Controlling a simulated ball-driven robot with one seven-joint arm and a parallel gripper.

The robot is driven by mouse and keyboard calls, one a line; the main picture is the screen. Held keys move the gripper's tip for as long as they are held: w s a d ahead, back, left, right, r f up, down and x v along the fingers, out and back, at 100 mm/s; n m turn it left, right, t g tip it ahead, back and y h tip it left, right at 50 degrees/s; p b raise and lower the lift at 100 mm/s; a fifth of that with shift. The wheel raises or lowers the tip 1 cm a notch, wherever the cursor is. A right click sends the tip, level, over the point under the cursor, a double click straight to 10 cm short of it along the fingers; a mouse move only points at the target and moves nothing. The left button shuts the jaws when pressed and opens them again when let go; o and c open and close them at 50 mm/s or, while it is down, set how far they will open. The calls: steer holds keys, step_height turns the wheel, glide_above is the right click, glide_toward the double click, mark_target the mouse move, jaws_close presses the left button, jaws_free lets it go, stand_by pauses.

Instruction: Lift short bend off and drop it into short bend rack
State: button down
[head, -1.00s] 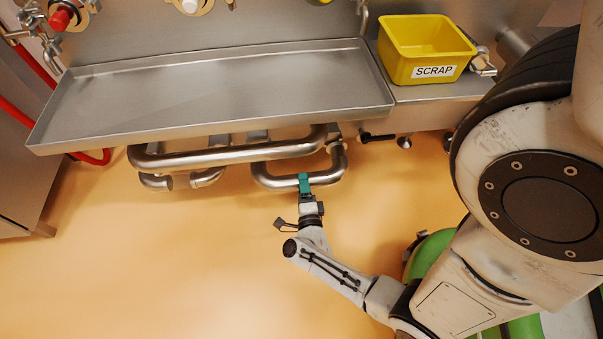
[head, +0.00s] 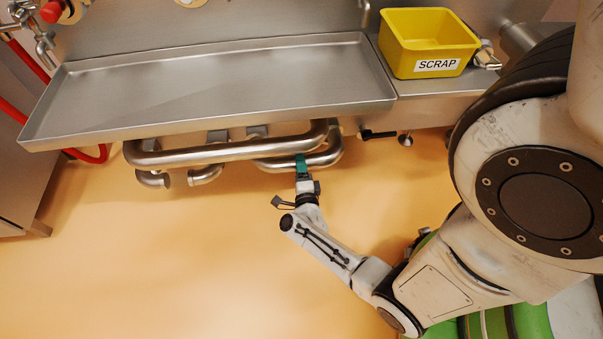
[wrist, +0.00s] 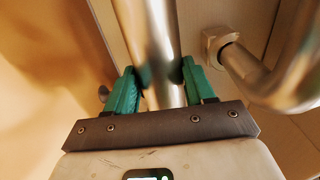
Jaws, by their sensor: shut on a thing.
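The short bend, a polished steel pipe (head: 326,159), is below the front of the steel tray in the head view. Its right end curves upward, and its upper part is partly hidden behind the longer pipe. My gripper (head: 301,166), with green fingers, is shut on its straight lower run. In the wrist view the gripper (wrist: 160,85) has a finger on each side of the steel pipe (wrist: 150,40). I cannot tell from these views whether the bend is free of its fittings. I cannot make out a rack clearly.
A longer steel pipe (head: 220,154) runs under the tray (head: 210,95), close above the bend. Two pipe ends (head: 204,175) hang to the left. A yellow SCRAP bin (head: 428,45) stands at the right. A curved pipe (wrist: 280,85) is close right in the wrist view. The orange floor is clear.

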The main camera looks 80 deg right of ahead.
steer(key=shift+b+x, duration=0.45)
steer(key=shift+x, duration=1.15)
step_height(320, 180, down, 2)
steer(key=shift+a+f+b, duration=0.1)
steer(key=shift+b, duration=0.95)
steer(key=shift+f+b, duration=0.5)
steer(key=shift+f, duration=0.35)
steer(key=shift+w+f, duration=0.1)
steer(key=shift+f, duration=0.15)
steer(key=shift+c, duration=2.4)
jaws_free()
steer(key=shift+f, duration=0.1)
steer(key=shift+o, duration=0.8)
steer(key=p+v, duration=0.3)
steer(key=v, duration=0.8)
steer(key=shift+f, duration=0.15)
